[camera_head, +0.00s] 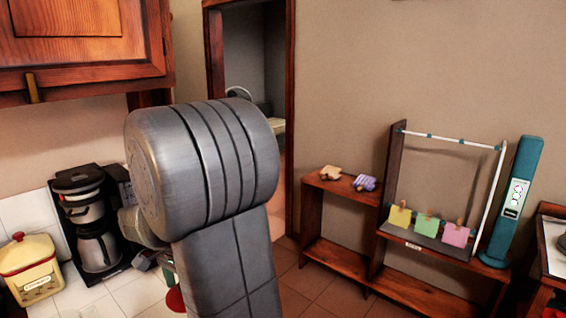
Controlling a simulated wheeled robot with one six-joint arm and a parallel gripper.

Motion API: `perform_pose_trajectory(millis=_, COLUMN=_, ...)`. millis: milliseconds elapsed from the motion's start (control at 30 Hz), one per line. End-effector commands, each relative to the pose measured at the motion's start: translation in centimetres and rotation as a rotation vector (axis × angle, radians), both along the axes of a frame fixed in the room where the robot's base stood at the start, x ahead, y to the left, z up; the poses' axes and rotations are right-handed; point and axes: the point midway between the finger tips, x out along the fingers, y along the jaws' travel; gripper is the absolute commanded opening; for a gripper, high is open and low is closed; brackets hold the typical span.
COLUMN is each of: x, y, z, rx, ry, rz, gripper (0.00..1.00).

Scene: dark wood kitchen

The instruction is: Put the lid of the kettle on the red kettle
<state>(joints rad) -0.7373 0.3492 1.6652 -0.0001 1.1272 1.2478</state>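My arm fills the middle of the view. Only a small dark grey part of my gripper (146,262) seems to show at the left edge of the arm, above the tiled counter; its fingers are not clear enough to tell open from shut. A small red piece (175,300) shows low beside the arm, mostly hidden by it; it may be part of the red kettle, but I cannot be sure. No kettle lid can be made out.
A wall cabinet (80,45) hangs above. At right are a low wooden shelf (338,258) and a teal tower (513,200).

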Motion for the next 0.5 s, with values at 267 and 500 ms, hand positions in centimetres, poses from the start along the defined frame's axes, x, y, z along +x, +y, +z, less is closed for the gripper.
perform_pose_trajectory(millis=267, x=3.5, y=-2.6, z=-3.6, rx=-0.003, ry=0.004, rz=0.078, gripper=0.67)
perform_pose_trajectory(millis=500, x=8.0, y=-7.6, z=-9.3, rx=-0.003, ry=0.007, rz=0.199, gripper=0.67)
